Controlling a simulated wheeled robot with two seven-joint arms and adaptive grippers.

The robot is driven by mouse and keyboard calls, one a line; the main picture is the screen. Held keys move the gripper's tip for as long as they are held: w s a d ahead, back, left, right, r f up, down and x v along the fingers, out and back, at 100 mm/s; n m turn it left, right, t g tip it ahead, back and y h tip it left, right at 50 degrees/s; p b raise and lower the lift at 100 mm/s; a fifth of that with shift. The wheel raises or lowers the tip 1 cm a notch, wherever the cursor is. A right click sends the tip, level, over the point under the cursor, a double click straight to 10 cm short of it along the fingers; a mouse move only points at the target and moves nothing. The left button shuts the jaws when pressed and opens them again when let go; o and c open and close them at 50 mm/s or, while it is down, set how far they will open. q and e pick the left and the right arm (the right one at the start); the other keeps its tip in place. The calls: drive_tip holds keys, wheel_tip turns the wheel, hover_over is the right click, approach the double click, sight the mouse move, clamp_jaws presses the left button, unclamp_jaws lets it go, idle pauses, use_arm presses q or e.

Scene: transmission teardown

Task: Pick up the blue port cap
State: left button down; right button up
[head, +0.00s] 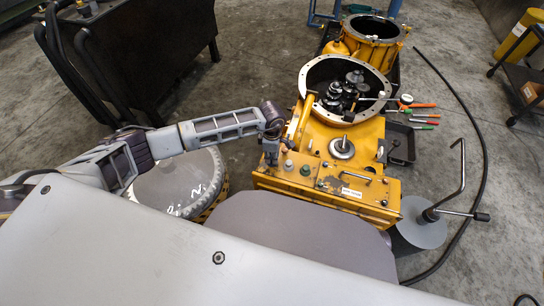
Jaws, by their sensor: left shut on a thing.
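My left gripper (271,158) points down at the left end of the front top face of the yellow transmission housing (330,137). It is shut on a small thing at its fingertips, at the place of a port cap. The fingers hide most of it, so its blue colour is not clear, and I cannot tell whether it is still seated. To the right of the gripper are a pale cap (288,165) and a green cap (305,170) on the same face. My right gripper is not in view.
The open round bell (305,84) of the housing holds dark gears behind the caps. A shaft with a disc (342,147) stands right of them. A grey drum (175,184) stands left. Screwdrivers (424,115) and a black tray (400,143) lie right.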

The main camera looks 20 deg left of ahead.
use_arm(q)
drive_tip(key=shift+r, duration=0.4)
wheel_tip(320, 180, up, 9)
drive_tip(key=p, duration=0.1)
drive_tip(key=shift+p, duration=0.3)
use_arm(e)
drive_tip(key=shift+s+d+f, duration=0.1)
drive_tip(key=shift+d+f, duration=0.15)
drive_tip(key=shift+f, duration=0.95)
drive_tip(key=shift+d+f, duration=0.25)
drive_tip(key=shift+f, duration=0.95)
use_arm(q)
drive_tip(key=shift+f, duration=0.1)
drive_tip(key=shift+r, duration=0.2)
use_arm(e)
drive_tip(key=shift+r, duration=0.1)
use_arm(q)
drive_tip(key=shift+r+p, duration=1.15)
drive_tip(key=shift+r, duration=0.65)
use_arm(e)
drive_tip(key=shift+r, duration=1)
use_arm(q)
drive_tip(key=shift+m, duration=0.3)
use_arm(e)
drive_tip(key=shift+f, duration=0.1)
